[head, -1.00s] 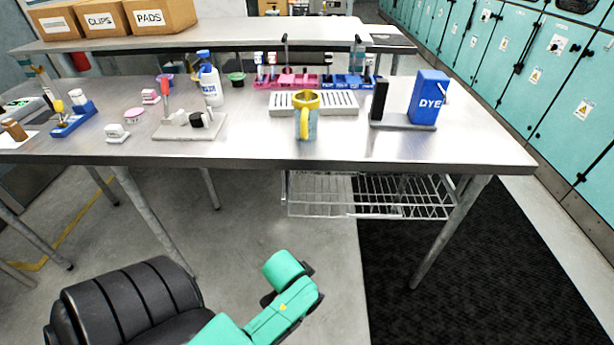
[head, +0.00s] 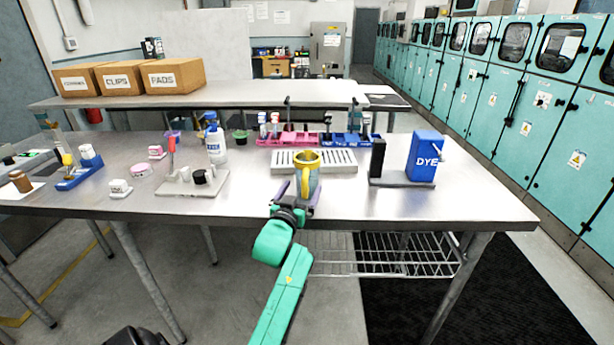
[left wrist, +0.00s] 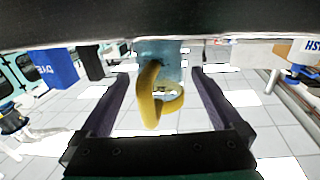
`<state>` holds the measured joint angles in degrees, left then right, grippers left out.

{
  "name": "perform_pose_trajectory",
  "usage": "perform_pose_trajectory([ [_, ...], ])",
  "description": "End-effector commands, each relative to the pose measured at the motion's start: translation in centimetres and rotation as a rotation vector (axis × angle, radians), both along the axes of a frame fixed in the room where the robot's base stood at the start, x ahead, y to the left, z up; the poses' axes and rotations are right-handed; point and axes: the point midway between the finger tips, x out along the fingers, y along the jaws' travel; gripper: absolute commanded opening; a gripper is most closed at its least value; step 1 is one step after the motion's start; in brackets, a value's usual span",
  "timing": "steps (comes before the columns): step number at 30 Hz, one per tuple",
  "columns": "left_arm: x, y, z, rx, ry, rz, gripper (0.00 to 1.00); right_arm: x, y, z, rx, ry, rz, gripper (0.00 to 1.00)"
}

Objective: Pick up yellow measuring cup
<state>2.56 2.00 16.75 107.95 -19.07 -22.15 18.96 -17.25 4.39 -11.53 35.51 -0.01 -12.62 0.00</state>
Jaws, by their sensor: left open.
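The yellow measuring cup (head: 307,162) stands upright at the front of the steel table, with a yellow rim and handle and a bluish, see-through body. My left gripper (head: 295,192) is at the table's front edge, open, with its purple fingers spread on either side of the cup's near side. In the left wrist view the cup's yellow handle (left wrist: 150,95) lies between the two open fingers (left wrist: 160,85), and no finger visibly touches it. The cup's lower part is partly hidden by the gripper in the head view. My right gripper is not in view.
A white slotted tray (head: 340,167) lies just behind the cup. A blue DYE box (head: 425,155) stands to the right, and a white bottle (head: 215,145) and a grey stand (head: 185,188) to the left. The table front right of the cup is clear.

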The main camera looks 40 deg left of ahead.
Motion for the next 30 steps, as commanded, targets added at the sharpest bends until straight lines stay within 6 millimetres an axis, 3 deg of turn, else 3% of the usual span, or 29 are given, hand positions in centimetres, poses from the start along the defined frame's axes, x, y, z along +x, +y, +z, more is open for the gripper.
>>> perform_pose_trajectory([
  [7, 3.9, 1.7, 0.2, 0.001, 0.000, 0.000, 1.00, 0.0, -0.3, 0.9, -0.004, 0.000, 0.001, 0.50],
  [14, 4.3, 1.9, 0.0, -0.001, 0.002, 0.000, 1.00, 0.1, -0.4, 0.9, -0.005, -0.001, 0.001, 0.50],
  [15, 4.3, 1.9, 0.0, -0.001, 0.002, 0.000, 0.92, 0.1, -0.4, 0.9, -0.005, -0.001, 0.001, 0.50],
  [20, 4.3, 1.9, 0.0, 0.000, 0.001, 0.000, 0.31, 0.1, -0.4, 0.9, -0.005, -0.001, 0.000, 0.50],
  [21, 4.3, 1.9, 0.1, 0.001, 0.000, 0.000, 0.27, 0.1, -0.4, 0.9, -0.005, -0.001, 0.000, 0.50],
  [30, 4.3, 1.9, 0.7, 0.002, -0.001, -0.001, 0.27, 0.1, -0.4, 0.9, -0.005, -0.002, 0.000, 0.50],
])
